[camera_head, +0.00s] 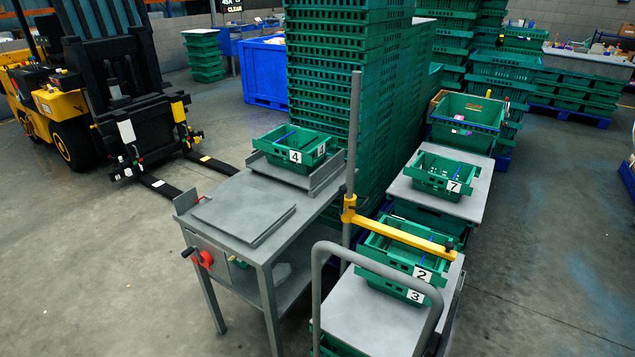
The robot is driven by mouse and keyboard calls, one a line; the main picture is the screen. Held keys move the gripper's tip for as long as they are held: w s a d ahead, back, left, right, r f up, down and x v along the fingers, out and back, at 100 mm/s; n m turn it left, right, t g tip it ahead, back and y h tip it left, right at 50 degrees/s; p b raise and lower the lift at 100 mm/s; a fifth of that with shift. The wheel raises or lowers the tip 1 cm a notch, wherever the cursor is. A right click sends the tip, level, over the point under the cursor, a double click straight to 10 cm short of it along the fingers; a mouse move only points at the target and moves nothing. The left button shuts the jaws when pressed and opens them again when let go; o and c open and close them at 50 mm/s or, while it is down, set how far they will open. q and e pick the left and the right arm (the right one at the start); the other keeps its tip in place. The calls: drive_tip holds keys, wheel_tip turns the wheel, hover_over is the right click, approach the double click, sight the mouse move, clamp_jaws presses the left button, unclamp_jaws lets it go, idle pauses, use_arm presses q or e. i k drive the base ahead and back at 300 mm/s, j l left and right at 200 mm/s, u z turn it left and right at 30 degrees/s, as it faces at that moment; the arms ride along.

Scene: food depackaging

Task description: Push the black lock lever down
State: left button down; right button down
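A grey metal table (235,240) stands in the middle. At its near left end a red fitting (203,259) carries a short black lever (188,252) that sticks out to the left. An upright grey pole (354,130) stands right of the table. A yellow bar (405,233) is clamped to it and reaches out to the right over green crates marked 2 and 3. A small dark part (362,202) shows at the yellow clamp (348,208); its shape is too small to tell. Neither of my grippers is in view.
A green crate marked 4 (297,148) sits at the table's far end. A crate marked 7 (440,175) stands on a grey trolley. A curved grey handle (318,285) rises in front. Tall green crate stacks stand behind. A yellow forklift (60,115) is at left. Front-left floor is clear.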

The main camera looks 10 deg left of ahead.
sight(343, 189)
drive_tip(key=i+j, duration=0.15)
drive_tip(key=j, duration=0.2)
drive_tip(key=i+j+z, duration=0.1)
drive_tip(key=j, duration=0.2)
drive_tip(key=i+j, duration=0.2)
drive_tip(key=j, duration=0.15)
drive_tip(key=i+j+z, duration=0.1)
drive_tip(key=j, duration=0.2)
drive_tip(key=i, duration=0.05)
